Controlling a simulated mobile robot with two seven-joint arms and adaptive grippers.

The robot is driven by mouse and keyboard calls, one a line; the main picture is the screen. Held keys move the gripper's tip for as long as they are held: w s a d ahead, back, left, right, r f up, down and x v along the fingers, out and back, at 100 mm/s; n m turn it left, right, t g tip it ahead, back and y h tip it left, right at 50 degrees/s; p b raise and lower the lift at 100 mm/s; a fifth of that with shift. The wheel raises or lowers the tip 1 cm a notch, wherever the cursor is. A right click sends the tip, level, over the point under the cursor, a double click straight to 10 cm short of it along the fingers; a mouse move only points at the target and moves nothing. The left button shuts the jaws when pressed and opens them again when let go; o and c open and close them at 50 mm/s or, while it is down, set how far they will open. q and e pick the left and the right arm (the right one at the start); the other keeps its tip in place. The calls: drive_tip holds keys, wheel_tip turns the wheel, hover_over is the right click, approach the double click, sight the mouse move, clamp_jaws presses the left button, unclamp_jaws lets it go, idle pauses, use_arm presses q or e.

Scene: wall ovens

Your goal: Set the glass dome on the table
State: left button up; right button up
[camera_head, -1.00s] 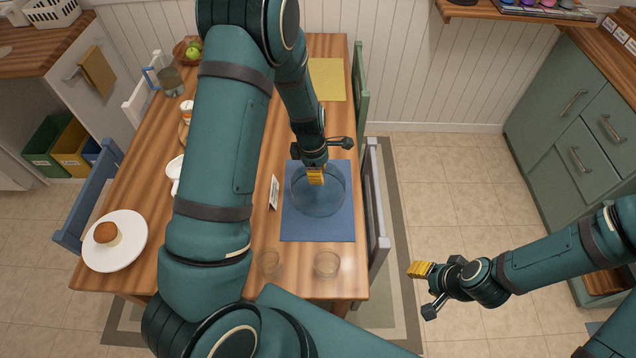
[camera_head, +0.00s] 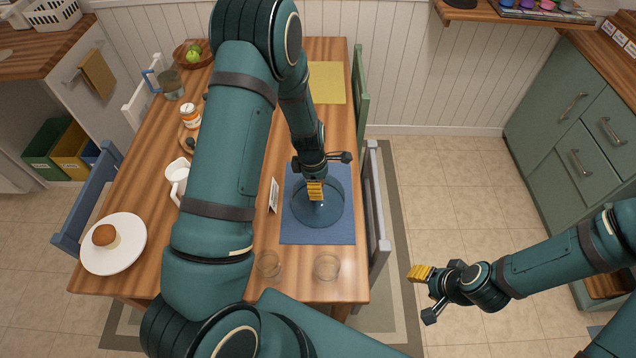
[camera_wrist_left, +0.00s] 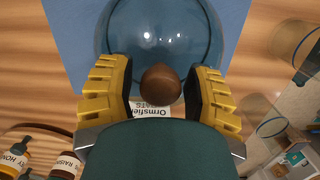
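The glass dome (camera_head: 318,205) is clear, blue-tinted by the placemat behind it, with a round brown knob (camera_wrist_left: 160,85) on top. It is over the blue placemat (camera_head: 318,236) on the wooden table (camera_head: 225,262). I cannot tell whether its rim touches the placemat. My left gripper (camera_head: 315,190) points down at the dome.
Two glasses (camera_head: 327,267) (camera_head: 268,265) stand at the table's near edge. A small card (camera_head: 273,194) stands left of the placemat. A white plate (camera_head: 115,250) with a bun, a white jug (camera_head: 178,174) and a yellow mat (camera_head: 326,82) are also on the table. Chairs (camera_head: 374,210) flank it.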

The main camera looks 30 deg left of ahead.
use_arm(q)
drive_tip(key=shift+r, duration=0.5)
drive_tip(key=r, duration=0.3)
drive_tip(key=r+p, duration=0.1)
drive_tip(key=r, duration=0.3)
drive_tip(key=a+r, duration=0.1)
drive_tip(key=r, duration=0.2)
drive_tip(key=shift+s+a+r+p, duration=0.1)
drive_tip(key=shift+s+r+p, duration=0.1)
drive_tip(key=shift+p, duration=0.15)
drive_tip(key=s+d+f+m+t+h, duration=0.1)
drive_tip(key=s+d+f+m, duration=0.4)
drive_tip(key=m, duration=0.5)
drive_tip(key=s+d+f+m+h, duration=0.1)
drive_tip(key=s+d+f+m, duration=0.3)
drive_tip(key=s+d+m, duration=0.4)
drive_tip(key=shift+s+d+f+m+t, duration=0.3)
drive_tip(key=shift+d+f+m+t, duration=0.1)
drive_tip(key=shift+d+m, duration=0.65)
